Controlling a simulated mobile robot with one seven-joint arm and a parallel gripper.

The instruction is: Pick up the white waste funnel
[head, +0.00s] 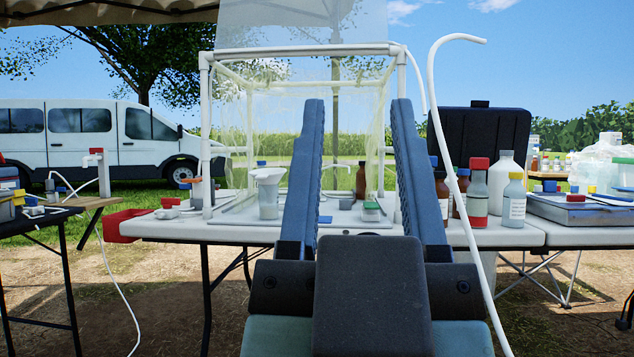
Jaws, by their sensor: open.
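My gripper (358,108) fills the middle of the head view. Its two long blue-grey fingers point up and away, spread wide apart, with nothing between them. A white funnel-like piece (268,174) sits on top of a pale container inside the clear-sided frame on the white table. It is left of my left finger and farther away. It looks like the waste funnel, but it is small and I cannot tell for certain.
The white table (170,228) carries a white pipe frame (206,130) with clear sheeting. Bottles, including a red-capped one (477,190), crowd its right side. A white hose (440,130) arches at right.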

